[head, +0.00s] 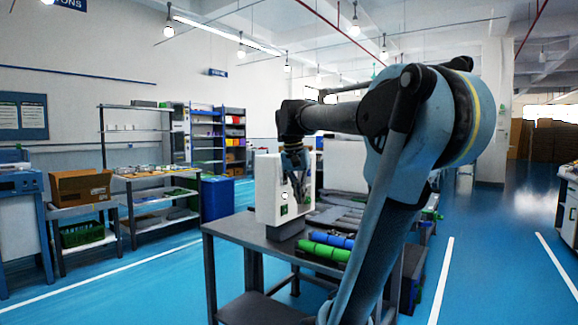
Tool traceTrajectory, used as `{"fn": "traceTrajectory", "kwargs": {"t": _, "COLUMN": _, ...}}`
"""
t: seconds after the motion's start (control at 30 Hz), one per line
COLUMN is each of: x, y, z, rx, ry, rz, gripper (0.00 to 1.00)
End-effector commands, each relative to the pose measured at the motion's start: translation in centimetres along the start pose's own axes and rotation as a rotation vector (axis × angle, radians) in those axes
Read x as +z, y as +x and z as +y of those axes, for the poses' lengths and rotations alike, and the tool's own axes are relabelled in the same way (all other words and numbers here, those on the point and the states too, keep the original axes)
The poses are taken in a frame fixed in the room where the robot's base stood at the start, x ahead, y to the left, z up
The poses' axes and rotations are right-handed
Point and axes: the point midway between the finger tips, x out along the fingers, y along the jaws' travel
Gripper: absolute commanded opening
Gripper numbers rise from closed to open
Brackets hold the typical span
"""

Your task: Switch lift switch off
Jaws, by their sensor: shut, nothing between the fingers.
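A white upright box (268,188) stands on a dark grey table (240,232). Its face carries small dark and green markings near the lower right. A lift switch cannot be made out clearly at this size; it may be on this box, partly hidden by my gripper. My gripper (300,197) points down in front of the right part of the box's face. It is shut and holds nothing. I cannot tell whether it touches the box.
Green and blue rolls (325,246) lie on the table to the right of the box. A blue bin (217,198) stands behind at the left. Workbenches with a cardboard box (80,187) line the left wall. The blue floor at front left is clear.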

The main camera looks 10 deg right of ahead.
Motion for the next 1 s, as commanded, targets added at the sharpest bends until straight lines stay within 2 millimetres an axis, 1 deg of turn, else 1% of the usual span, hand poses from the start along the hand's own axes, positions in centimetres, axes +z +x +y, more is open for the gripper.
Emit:
{"fn": "traceTrajectory", "kwargs": {"t": 0.03, "x": -1.3, "y": -1.2, "z": -0.5, "rx": 0.009, "ry": 0.018, "rz": 0.002, "gripper": 0.00}}
{"fn": "traceTrajectory", "kwargs": {"t": 0.2, "x": -4.9, "y": -4.7, "z": -1.9, "rx": 0.038, "ry": 0.088, "rz": 0.008, "gripper": 0.00}}
{"fn": "traceTrajectory", "kwargs": {"t": 0.4, "x": -8.9, "y": -8.5, "z": -3.7, "rx": 0.073, "ry": 0.171, "rz": 0.019, "gripper": 0.00}}
{"fn": "traceTrajectory", "kwargs": {"t": 0.6, "x": -12.7, "y": -11.8, "z": -5.6, "rx": 0.106, "ry": 0.256, "rz": 0.034, "gripper": 0.00}}
{"fn": "traceTrajectory", "kwargs": {"t": 0.8, "x": -15.7, "y": -14.4, "z": -7.4, "rx": 0.134, "ry": 0.331, "rz": 0.052, "gripper": 0.00}}
{"fn": "traceTrajectory", "kwargs": {"t": 1.0, "x": -17.4, "y": -15.8, "z": -8.4, "rx": 0.152, "ry": 0.379, "rz": 0.064, "gripper": 0.00}}
